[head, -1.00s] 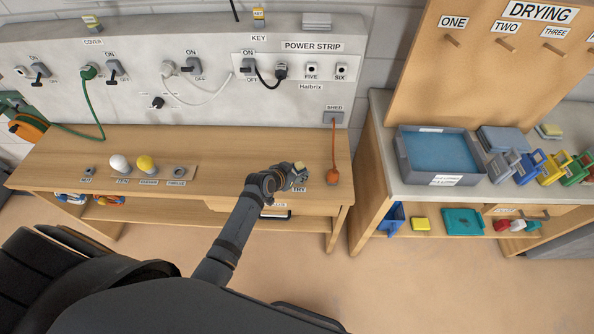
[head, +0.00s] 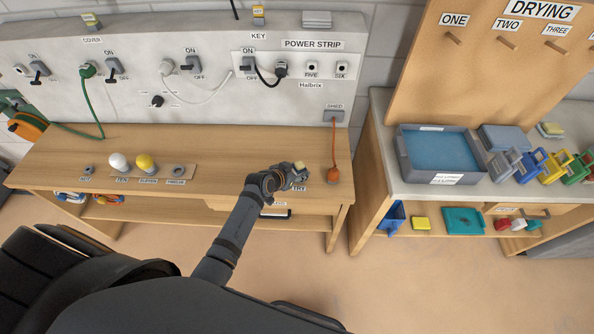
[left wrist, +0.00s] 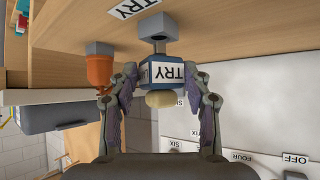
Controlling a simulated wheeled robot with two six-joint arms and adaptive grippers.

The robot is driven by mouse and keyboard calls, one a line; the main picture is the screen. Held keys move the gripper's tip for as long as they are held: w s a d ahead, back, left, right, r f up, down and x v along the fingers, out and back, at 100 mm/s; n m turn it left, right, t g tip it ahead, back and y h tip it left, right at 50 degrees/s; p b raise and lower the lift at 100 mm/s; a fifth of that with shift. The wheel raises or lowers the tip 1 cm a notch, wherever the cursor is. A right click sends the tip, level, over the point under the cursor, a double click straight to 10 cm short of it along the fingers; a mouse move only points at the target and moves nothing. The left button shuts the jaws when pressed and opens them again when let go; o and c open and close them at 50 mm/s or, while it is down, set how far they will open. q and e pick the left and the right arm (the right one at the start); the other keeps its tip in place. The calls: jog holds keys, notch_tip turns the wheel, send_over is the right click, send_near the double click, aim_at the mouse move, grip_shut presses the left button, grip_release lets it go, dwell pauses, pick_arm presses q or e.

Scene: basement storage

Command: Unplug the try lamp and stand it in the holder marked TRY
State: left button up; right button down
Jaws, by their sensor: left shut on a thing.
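The try lamp, a small blue block with a TRY label and a cream end (left wrist: 160,98), is between the fingers of my left gripper (left wrist: 160,82). In the head view my left gripper (head: 290,178) is at the bench's front right, with the lamp's pale top (head: 299,165) showing. The lamp's grey stem points at a grey holder (left wrist: 158,22) on the bench, beside a TRY label (left wrist: 133,7). The stem's end appears at the holder's mouth; I cannot tell how deep it sits. In the head view the TRY label (head: 299,189) lies just below the gripper. My right gripper is not in view.
An orange plug (head: 333,175) on a cord from the SHED box stands right of my gripper. The power strip (head: 290,68) is on the wall panel behind. White and yellow bulbs (head: 146,163) stand at the bench's left. The bench's middle (head: 220,150) is clear.

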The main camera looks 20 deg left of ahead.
pick_arm(q)
jog(key=shift+f+b, duration=0.75)
jog(key=shift+f, duration=0.35)
jog(key=o, duration=1.5)
jog(key=shift+r, duration=0.1)
jog(key=v, duration=1.2)
